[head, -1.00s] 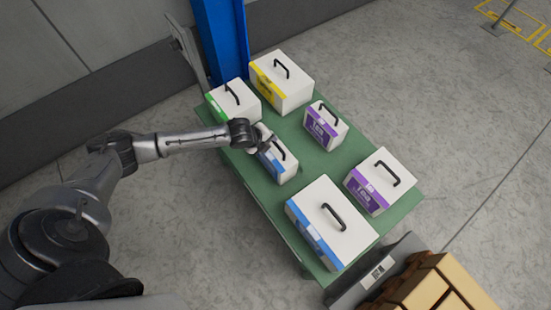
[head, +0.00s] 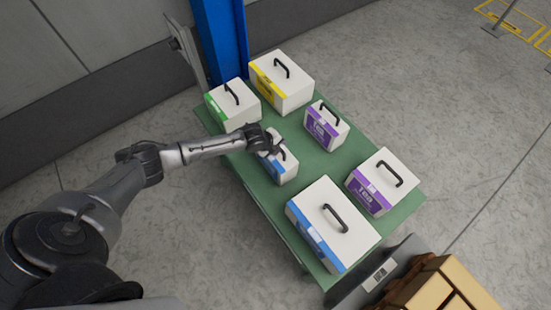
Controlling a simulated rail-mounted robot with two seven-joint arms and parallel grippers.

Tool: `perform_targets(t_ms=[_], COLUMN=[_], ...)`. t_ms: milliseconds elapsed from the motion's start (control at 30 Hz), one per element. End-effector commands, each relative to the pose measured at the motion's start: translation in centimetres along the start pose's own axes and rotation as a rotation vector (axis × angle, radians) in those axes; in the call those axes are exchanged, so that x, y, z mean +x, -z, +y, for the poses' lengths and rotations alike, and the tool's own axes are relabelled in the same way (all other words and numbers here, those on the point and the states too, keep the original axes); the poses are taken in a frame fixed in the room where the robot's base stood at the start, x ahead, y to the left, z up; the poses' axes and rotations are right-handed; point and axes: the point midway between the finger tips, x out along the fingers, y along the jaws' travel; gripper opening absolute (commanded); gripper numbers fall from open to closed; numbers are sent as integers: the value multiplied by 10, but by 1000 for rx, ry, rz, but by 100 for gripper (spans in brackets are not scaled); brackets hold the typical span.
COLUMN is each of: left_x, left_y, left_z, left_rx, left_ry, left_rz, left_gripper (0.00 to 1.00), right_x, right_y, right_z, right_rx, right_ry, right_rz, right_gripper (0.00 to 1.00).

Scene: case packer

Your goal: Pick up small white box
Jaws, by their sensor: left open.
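Several white boxes with black top handles stand on a green table (head: 262,188). A small white box with a blue label (head: 284,171) stands in the left middle of the table. Another small white box with a purple label (head: 341,131) stands to its upper right. My left gripper (head: 274,146) is open over the back part of the small blue-labelled box, close to its handle. The gripper hides part of the box top, and I cannot tell whether it touches. My right gripper is not in view.
Larger white boxes with green (head: 236,105), yellow (head: 288,80), purple (head: 388,178) and blue (head: 335,220) labels surround the small ones. A blue post (head: 221,45) rises behind the table. Brown cartons (head: 440,285) stand at the lower right.

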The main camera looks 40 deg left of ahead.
Motion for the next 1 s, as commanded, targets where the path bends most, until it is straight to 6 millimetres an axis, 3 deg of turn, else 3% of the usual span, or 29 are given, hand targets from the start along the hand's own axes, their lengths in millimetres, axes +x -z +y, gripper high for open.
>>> perform_targets(t_ms=[133, 600, 1000], left_x=[0, 0, 0], left_y=[0, 0, 0], left_z=[0, 0, 0], left_rx=[0, 0, 0], left_ry=[0, 0, 0], left_rz=[0, 0, 0], left_gripper=[44, 0, 0], right_x=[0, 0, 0], right_y=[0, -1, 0], right_z=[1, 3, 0], right_rx=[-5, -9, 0], right_ry=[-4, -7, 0], right_rz=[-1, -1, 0], right_gripper=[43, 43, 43])
